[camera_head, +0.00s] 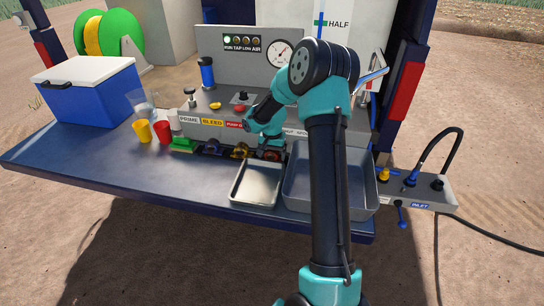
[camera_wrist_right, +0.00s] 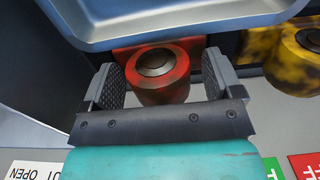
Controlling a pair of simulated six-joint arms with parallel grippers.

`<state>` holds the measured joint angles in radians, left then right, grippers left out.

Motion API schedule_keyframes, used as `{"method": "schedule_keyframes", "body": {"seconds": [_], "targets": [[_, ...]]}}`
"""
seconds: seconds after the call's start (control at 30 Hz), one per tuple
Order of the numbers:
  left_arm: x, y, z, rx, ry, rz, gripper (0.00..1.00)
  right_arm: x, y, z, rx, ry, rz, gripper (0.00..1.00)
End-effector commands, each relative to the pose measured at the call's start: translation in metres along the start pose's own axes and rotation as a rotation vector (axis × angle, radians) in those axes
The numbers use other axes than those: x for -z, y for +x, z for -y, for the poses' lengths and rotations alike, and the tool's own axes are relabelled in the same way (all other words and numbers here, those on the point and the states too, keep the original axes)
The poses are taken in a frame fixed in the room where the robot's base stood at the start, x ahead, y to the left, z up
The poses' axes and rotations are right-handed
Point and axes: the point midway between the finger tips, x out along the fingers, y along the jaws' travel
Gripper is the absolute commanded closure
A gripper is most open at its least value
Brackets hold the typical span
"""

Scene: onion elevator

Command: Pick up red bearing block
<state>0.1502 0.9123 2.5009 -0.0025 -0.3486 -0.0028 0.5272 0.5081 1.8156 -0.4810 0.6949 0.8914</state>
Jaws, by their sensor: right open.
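The red bearing block (camera_head: 272,155) stands on the dark bench at the right end of a row of blocks, partly covered by my right gripper in the head view. In the right wrist view the red bearing block (camera_wrist_right: 158,75) has a round dark socket on top. My right gripper (camera_wrist_right: 163,80) is open, with one ridged finger on each side of the block; contact cannot be told. In the head view my right gripper (camera_head: 266,140) is over the block from behind. My left gripper is not in view.
A yellow block (camera_head: 240,151) stands just left of the red one, with a dark block (camera_head: 212,148) beyond. A shallow tray (camera_head: 236,192) and a deeper grey tub (camera_head: 296,200) lie in front. A blue cooler (camera_head: 95,98) and cups (camera_head: 162,132) stand left. The front left bench is clear.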

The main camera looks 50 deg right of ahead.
Motion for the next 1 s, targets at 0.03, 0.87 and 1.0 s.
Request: {"method": "schedule_keyframes", "body": {"seconds": [0.03,0.87,1.0], "targets": [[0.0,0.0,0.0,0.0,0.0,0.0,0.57,0.0001,-0.0001,0.0,0.0,0.0,0.0,0.15],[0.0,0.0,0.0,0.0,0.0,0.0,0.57,0.0003,-0.0007,0.0001,0.0,0.0,-0.001,0.82],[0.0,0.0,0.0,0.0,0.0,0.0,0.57,0.0004,-0.0013,0.0001,0.001,0.0,-0.001,0.82]]}}
